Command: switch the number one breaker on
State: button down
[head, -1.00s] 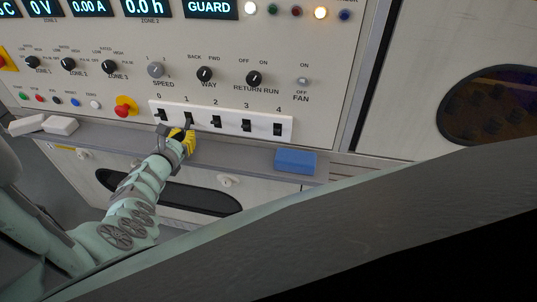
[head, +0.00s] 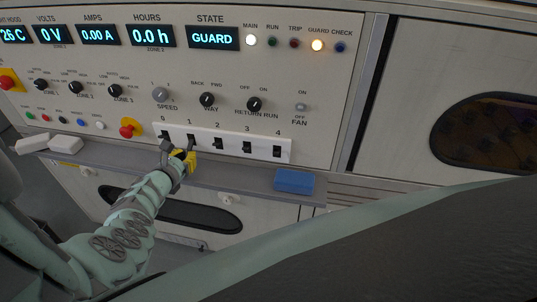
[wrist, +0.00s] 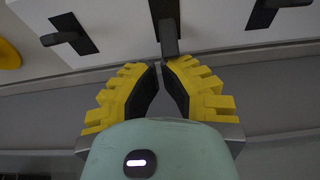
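The white breaker strip (head: 232,143) on the panel carries black levers numbered 0 to 4. The number one breaker (head: 191,138) is second from the left. My gripper (head: 188,157), with yellow-ribbed fingers, is just below it. In the wrist view the number one breaker's lever (wrist: 168,37) points down at my fingertips (wrist: 160,65), slightly right of the middle. The fingertips are nearly together, with nothing visible gripped between them. The lever's end meets or overlaps the right fingertip; I cannot tell whether they touch. I cannot tell which way the lever is set.
Neighbouring levers stand close on both sides, numbers 0 (head: 166,134) and 2 (head: 218,143). A red stop button (head: 130,128) is to the left. A grey ledge (head: 240,178) runs below, bearing a blue block (head: 294,181) and white blocks (head: 65,144). The state display (head: 212,38) reads GUARD.

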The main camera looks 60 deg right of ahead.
jog(key=shift+a+r+y+p, duration=0.2)
jog(key=shift+r+y+p, duration=0.25)
jog(key=shift+p, duration=0.5)
jog(key=y+p, duration=0.1)
jog(key=p, duration=0.1)
jog(key=shift+s+a+r+g+p, duration=0.1)
jog(key=shift+a+r+g+p, duration=0.1)
jog(key=shift+g+p, duration=0.2)
jog(key=shift+s+a+r+g+y+p, duration=0.1)
jog(key=shift+r+g+y+p, duration=0.1)
jog(key=shift+y+p, duration=0.4)
jog(key=shift+s+r+g+y+p, duration=0.1)
jog(key=shift+g+y+p, duration=0.2)
jog(key=shift+p, duration=0.4)
jog(key=shift+y+p, duration=0.35)
jog(key=shift+y, duration=0.1)
